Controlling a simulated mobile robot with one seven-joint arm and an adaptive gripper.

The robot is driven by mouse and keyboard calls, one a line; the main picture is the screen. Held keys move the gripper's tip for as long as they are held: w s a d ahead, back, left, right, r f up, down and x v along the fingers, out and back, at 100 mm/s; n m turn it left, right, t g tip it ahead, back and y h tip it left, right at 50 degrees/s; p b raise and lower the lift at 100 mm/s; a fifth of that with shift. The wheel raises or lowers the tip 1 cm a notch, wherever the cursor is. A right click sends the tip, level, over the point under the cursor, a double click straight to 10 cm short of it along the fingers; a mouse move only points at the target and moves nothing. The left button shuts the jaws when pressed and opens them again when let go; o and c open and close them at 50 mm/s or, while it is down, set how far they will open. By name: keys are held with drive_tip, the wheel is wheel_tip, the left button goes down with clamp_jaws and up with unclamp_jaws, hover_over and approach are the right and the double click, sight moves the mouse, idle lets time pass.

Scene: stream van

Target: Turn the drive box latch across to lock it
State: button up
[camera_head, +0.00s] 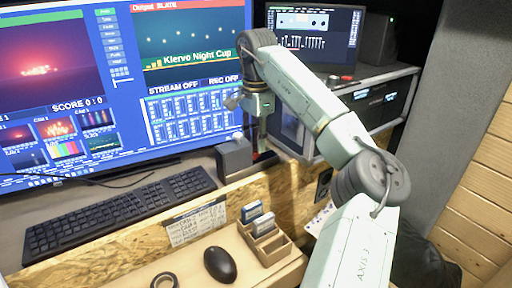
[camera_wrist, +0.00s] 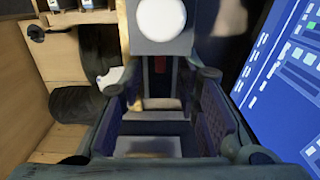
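My gripper (camera_wrist: 160,92) points down with its two fingers apart. Nothing is visibly held between them. A narrow red part (camera_wrist: 160,64) shows in a dark slot beyond the fingers. I cannot tell whether it is the latch or whether the fingers touch it. No drive box latch is clearly readable in either view.
A large screen (camera_head: 185,55) stands close behind my gripper. A black keyboard (camera_head: 120,210) lies to the left. Two blue drives (camera_head: 257,217) stand in a wooden rack (camera_head: 272,246) in front, near a black mouse (camera_head: 220,264). An equipment rack (camera_head: 375,105) stands at right.

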sight(255, 156)
drive_tip(key=shift+f, duration=1.45)
clamp_jaws()
